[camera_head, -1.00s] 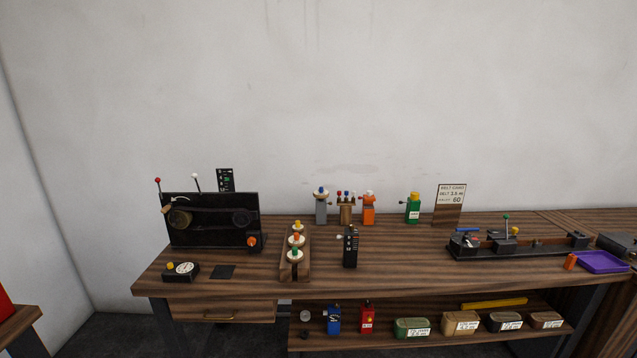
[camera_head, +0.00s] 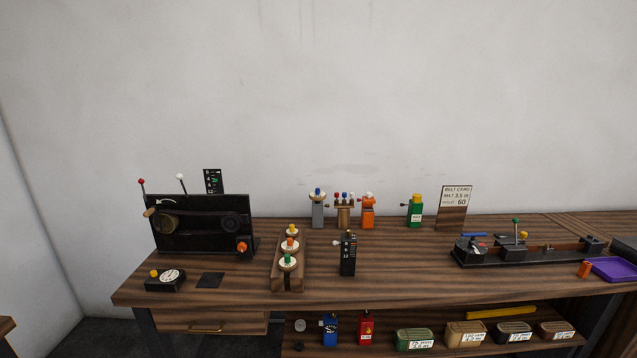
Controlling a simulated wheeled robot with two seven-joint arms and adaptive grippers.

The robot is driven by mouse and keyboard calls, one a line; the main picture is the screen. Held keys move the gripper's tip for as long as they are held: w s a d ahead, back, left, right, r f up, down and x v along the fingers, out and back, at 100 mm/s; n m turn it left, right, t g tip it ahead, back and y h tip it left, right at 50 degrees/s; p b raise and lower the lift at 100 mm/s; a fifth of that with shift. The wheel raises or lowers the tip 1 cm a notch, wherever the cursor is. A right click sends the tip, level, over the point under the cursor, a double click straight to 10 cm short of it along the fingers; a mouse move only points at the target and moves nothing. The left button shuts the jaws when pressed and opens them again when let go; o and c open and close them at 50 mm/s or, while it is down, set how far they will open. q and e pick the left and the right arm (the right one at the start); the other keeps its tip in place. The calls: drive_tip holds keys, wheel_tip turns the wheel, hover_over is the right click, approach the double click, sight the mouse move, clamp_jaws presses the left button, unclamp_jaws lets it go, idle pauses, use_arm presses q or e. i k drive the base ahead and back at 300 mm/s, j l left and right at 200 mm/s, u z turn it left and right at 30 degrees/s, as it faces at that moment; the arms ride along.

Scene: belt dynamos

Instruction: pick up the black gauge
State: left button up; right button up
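Two black things could be the gauge, and I cannot tell for sure which. A low black box with a white round dial and a yellow knob (camera_head: 165,281) lies at the left front of the workbench. A black upright block with white marks and a side knob (camera_head: 348,256) stands near the middle of the bench, right of a wooden rack. Both stand free on the bench top, with nothing holding them. Neither of my grippers shows in the head view.
The wooden workbench (camera_head: 400,285) has a black belt machine (camera_head: 200,225) at the back left and a wooden rack (camera_head: 288,275) with capped pieces. Grey, orange and green blocks stand behind. A long black fixture (camera_head: 530,252) and a purple tray (camera_head: 612,270) are at right. The middle right top is clear.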

sight(348, 246)
drive_tip(key=i+l, duration=0.2)
drive_tip(key=i, duration=0.25)
drive_tip(key=i+l, duration=0.25)
drive_tip(key=i, duration=0.25)
drive_tip(key=i+l, duration=0.2)
drive_tip(key=i, duration=0.25)
